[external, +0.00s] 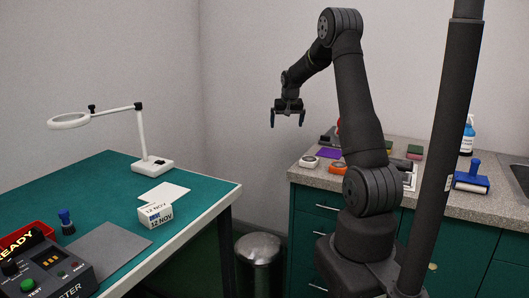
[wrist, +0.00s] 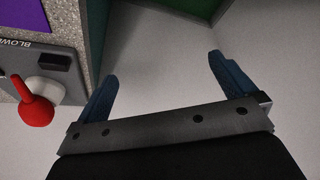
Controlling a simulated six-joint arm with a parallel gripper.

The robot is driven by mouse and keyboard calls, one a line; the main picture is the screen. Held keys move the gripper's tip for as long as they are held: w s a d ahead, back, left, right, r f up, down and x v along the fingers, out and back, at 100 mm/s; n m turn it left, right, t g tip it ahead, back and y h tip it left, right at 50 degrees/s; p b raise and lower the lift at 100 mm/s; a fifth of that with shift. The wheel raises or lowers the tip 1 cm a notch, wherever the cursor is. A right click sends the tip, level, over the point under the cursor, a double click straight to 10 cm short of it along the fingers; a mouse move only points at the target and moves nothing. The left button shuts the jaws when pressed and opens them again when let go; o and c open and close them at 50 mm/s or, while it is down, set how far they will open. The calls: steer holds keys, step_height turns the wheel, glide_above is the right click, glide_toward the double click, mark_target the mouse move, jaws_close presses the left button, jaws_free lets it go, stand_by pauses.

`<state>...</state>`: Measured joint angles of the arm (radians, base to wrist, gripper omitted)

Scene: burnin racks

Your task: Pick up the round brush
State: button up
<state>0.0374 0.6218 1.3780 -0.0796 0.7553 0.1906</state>
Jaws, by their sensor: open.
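A small upright item with a blue top and a dark round base (external: 67,222) stands on the green bench at the left; it looks like the round brush, though it is too small to be sure. It does not show in the wrist view. My gripper (external: 288,119) hangs in the air between the bench and the grey counter, jaws down, far to the right of and above that item. In the wrist view my gripper (wrist: 165,74) has its two blue fingers wide apart with nothing between them.
The green bench (external: 105,170) holds a magnifier lamp (external: 152,165), a date block (external: 155,215), a red tray (external: 28,234) and a meter (external: 45,272). A bin (external: 259,250) stands between bench and counter. The counter holds a blue roller-like tool (external: 471,180). A blower box (wrist: 42,70) shows in the wrist view.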

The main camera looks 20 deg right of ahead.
steer(key=shift+c, duration=0.2)
steer(key=c, duration=1)
